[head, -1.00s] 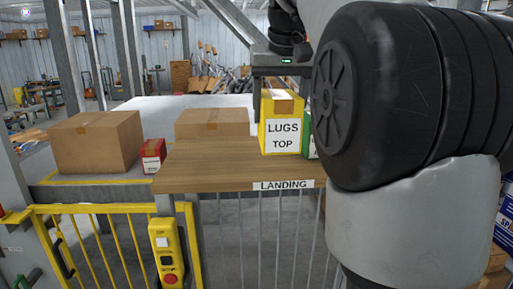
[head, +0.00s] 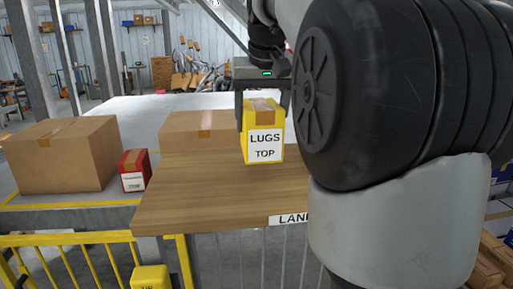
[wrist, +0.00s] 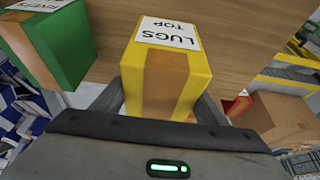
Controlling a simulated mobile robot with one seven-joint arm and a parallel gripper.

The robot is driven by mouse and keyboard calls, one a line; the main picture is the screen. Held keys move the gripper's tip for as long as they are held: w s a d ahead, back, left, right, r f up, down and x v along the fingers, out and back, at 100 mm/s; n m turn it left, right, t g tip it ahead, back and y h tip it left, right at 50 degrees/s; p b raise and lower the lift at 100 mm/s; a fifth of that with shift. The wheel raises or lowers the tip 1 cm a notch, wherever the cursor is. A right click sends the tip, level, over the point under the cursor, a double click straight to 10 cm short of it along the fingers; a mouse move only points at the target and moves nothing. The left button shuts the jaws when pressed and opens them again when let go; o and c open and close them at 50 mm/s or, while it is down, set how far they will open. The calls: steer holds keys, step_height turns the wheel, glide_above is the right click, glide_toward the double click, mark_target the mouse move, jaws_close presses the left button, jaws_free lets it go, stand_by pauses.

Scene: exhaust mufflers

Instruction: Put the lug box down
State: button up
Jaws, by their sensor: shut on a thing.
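The lug box (head: 264,147) is yellow with brown tape on top and a white label reading LUGS TOP. My gripper (head: 262,112) is shut on it from above, one finger on each side. The box is upright over the wooden landing board (head: 200,203); I cannot tell whether its base touches the wood. In the wrist view the lug box (wrist: 165,75) sits between the fingers of my gripper (wrist: 158,108), with wood behind it.
A green box labelled RIVETS (wrist: 50,45) stands beside the lug box in the wrist view; my arm hides it in the head view. A brown carton (head: 200,132) is behind the board, a red box (head: 133,170) left. The board's left part is clear.

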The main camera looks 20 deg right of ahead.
mark_target(263, 108)
steer(key=shift+w+f+b, duration=0.1)
steer(key=shift+f+b, duration=0.3)
steer(key=shift+f, duration=2.05)
steer(key=shift+f, duration=0.15)
steer(key=o, duration=1.7)
steer(key=shift+r, duration=0.6)
steer(key=p+v, duration=0.1)
steer(key=v, duration=1)
steer(key=shift+s+f+p, duration=0.1)
steer(key=shift+s+p, duration=0.15)
steer(key=shift+p, duration=0.1)
steer(key=shift+a, duration=0.1)
